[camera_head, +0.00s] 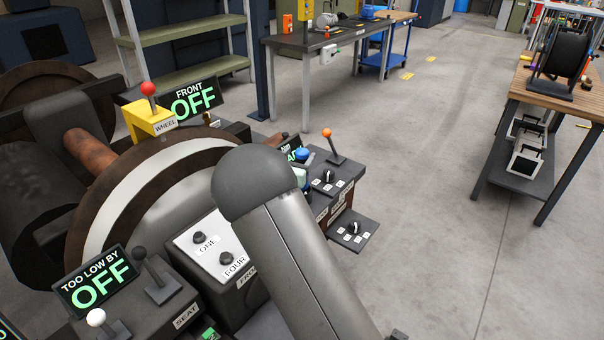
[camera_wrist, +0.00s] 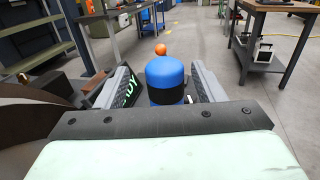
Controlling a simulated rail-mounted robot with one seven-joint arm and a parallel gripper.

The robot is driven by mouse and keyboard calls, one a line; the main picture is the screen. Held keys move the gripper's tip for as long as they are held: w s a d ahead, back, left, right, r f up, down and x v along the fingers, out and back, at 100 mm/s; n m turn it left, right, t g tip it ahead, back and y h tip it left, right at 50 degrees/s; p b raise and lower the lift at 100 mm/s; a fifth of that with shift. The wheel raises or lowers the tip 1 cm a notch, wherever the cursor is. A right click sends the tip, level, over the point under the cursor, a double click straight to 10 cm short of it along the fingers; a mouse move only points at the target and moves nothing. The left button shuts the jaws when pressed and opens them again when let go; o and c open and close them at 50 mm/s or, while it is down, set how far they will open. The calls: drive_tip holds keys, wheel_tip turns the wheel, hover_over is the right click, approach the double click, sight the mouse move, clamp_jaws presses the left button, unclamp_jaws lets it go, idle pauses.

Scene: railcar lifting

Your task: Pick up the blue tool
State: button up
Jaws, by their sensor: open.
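The blue tool (camera_wrist: 165,74), a rounded blue cylinder with a black band, stands upright in the middle of the wrist view. My gripper (camera_wrist: 166,82) is open, with one dark finger on each side of the tool and a narrow gap showing on both sides. The tool's lower part is hidden behind the gripper body. In the head view only a bit of the blue tool (camera_head: 303,154) shows past my arm, beside the control console. My gripper is mostly hidden there by my own arm.
An orange-knobbed lever (camera_head: 328,133) stands just beyond the tool, with black knobs (camera_head: 328,176) beside it. A large wheel (camera_head: 120,205) and a sign reading OFF (camera_head: 195,100) are at left. A workbench (camera_head: 560,85) stands at right; the floor between is clear.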

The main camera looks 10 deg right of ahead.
sight(304, 150)
drive_tip(key=x, duration=0.4)
drive_tip(key=shift+s+d+f, duration=0.15)
drive_tip(key=shift+d, duration=0.1)
drive_tip(key=c, duration=1.2)
drive_tip(key=shift+o, duration=0.2)
drive_tip(key=shift+r, duration=0.2)
